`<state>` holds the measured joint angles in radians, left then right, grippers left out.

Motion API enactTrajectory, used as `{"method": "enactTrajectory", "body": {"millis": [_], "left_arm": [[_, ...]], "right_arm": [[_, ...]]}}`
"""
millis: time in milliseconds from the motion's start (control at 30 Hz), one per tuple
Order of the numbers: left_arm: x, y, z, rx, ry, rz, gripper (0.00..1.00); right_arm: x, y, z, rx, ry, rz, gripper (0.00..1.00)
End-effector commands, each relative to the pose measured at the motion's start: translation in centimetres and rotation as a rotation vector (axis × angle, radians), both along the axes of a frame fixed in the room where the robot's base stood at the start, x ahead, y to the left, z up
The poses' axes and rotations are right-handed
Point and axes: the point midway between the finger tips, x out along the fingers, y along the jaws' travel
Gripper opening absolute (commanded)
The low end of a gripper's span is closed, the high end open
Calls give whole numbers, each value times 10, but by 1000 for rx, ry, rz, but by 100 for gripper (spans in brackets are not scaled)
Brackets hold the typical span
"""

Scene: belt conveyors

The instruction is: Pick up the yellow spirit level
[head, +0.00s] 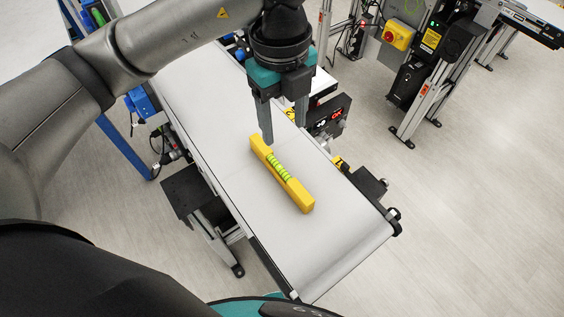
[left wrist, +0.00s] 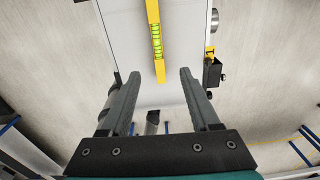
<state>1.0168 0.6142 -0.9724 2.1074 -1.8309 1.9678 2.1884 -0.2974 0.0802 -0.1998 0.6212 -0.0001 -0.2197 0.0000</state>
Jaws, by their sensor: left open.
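The yellow spirit level (head: 296,191) lies flat on the white conveyor belt (head: 215,130), with a row of green vial marks along its middle. It lies at a slant, from upper left to lower right in the head view. My left gripper (head: 284,138) points down over the belt by the far end of the level, open and empty. In the left wrist view the level (left wrist: 153,14) runs from the top edge, and its near end lies between the lines of the open fingers (left wrist: 158,82), beyond their tips. My right gripper is not in view.
A dark box with a red display (head: 328,117) stands at the belt's right edge. A dark motor unit (head: 368,182) sits near the belt's front right corner. A yellow and red switch box (head: 398,36) stands farther back. The belt around the level is clear.

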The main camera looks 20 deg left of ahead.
Motion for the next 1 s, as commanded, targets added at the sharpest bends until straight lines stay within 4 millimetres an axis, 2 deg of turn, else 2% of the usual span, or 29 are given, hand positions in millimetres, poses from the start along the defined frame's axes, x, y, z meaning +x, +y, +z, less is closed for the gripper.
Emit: {"method": "enactTrajectory", "body": {"millis": [167,500,833,1000], "left_arm": [[3,10,-11,43,-8,29,62],[2,9,-80,40,-7,26,62],[3,9,-108,39,-7,25,62],[3,10,-134,39,-6,25,62]], "right_arm": [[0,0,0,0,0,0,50],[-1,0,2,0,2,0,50],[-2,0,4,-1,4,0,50],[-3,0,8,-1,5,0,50]]}}
